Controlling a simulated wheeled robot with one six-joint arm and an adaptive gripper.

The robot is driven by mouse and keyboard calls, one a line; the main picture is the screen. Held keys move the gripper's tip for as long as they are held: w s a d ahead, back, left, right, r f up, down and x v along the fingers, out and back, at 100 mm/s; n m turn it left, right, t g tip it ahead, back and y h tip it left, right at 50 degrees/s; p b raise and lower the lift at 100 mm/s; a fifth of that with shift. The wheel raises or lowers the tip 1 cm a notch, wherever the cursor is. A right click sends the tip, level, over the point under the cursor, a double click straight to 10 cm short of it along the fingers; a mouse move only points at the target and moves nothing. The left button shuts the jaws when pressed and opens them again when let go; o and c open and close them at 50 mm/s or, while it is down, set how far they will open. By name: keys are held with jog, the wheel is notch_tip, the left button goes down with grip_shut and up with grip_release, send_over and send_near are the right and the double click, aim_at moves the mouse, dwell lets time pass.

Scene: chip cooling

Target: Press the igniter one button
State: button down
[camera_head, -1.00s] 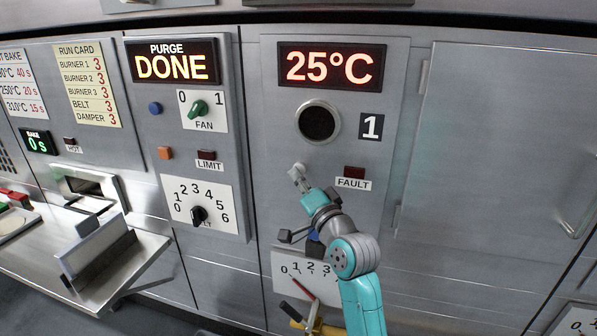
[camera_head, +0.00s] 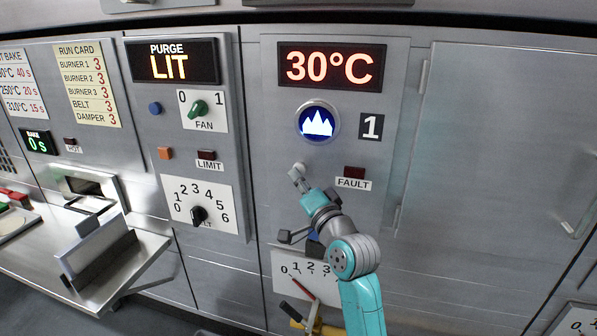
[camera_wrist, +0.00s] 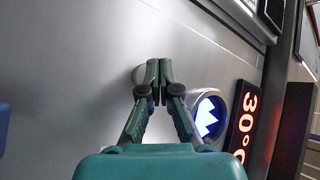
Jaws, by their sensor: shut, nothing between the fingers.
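The igniter one button is a pale round knob (camera_head: 298,167) on the steel panel, below the round flame window and left of the FAULT lamp. My gripper (camera_head: 302,180) is shut and empty, with its fingertips at the button. In the wrist view the closed fingertips (camera_wrist: 158,72) overlap the pale round button (camera_wrist: 138,76) and hide part of it. I cannot tell whether the button is pushed in. The flame window (camera_head: 318,122) shows a white flame on blue, and also shows in the wrist view (camera_wrist: 207,117). The display above (camera_head: 332,66) reads 30°C.
The purge display (camera_head: 175,63) reads LIT. The FAULT lamp (camera_head: 354,172) is dark red, right of my gripper. A numbered dial plate (camera_head: 285,268) with a red pointer sits below, partly behind my arm. A steel tray (camera_head: 150,250) juts out at left.

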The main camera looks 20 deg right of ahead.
jog(key=shift+s+a, duration=0.25)
jog(key=shift+s, duration=0.2)
jog(key=shift+s+a, duration=0.1)
jog(key=shift+s+a, duration=0.7)
jog(key=shift+s, duration=0.3)
jog(key=shift+s+a, duration=0.7)
jog(key=shift+s, duration=0.25)
jog(key=shift+f, duration=0.1)
jog(key=s+d+f+n+g+h, duration=0.1)
jog(key=s+f+n+g+h, duration=0.2)
jog(key=s+f, duration=2.1)
jog(key=s+f+n+g, duration=0.1)
jog(key=s+f+n, duration=0.1)
jog(key=s, duration=1.1)
jog(key=s+f+n+g, duration=0.1)
jog(key=s+f+n, duration=0.2)
jog(key=s, duration=1.1)
jog(key=shift+s+n+g, duration=0.3)
jog(key=shift+n, duration=0.7)
